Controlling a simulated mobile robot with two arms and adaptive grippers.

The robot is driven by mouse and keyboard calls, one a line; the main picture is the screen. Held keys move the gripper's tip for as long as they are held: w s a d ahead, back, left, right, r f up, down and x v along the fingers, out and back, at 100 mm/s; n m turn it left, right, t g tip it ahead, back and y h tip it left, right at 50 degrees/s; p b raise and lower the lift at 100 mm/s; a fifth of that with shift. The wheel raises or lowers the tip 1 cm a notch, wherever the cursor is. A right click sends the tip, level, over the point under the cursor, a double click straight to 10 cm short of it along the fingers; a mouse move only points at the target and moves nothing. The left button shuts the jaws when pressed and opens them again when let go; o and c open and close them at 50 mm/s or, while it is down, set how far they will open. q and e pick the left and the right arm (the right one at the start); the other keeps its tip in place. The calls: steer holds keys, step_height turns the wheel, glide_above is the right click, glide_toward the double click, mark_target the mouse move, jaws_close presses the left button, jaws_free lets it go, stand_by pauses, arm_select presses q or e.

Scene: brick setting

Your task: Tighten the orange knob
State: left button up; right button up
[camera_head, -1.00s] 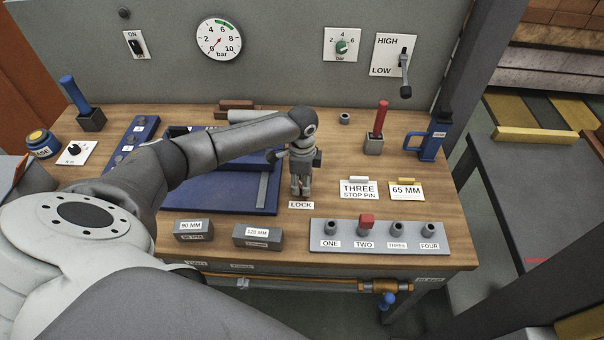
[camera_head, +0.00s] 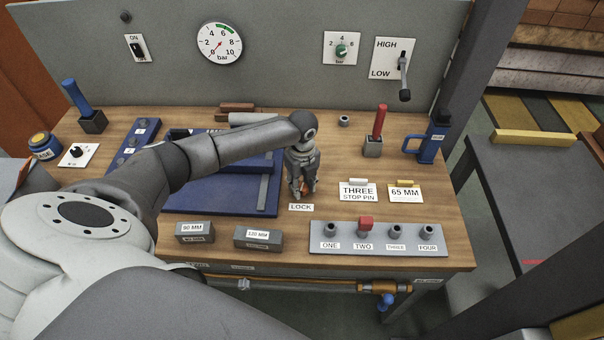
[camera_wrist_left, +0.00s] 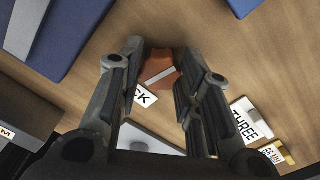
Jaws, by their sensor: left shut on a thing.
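The orange knob (camera_wrist_left: 160,68) shows in the left wrist view between the fingertips of my left gripper (camera_wrist_left: 158,80), with a pale bar across its top. In the head view my left gripper (camera_head: 301,188) points down just behind the LOCK label (camera_head: 301,207), and a little orange shows between its fingers. The gripper is shut on the knob, and its fingers hide part of it. My right gripper is not in view.
A blue fixture (camera_head: 222,200) lies just left of the gripper. A grey strip with several posts (camera_head: 378,240) is in front. Label cards (camera_head: 357,192) stand to the right, and a red-handled tool (camera_head: 379,125) is behind them. Bare wood lies around the gripper.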

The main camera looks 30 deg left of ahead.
mark_target(302, 186)
arm_select(q)
steer(key=shift+r+m, duration=0.1)
steer(key=shift+m, duration=1.2)
steer(key=o, duration=1)
step_height(302, 186, up, 12)
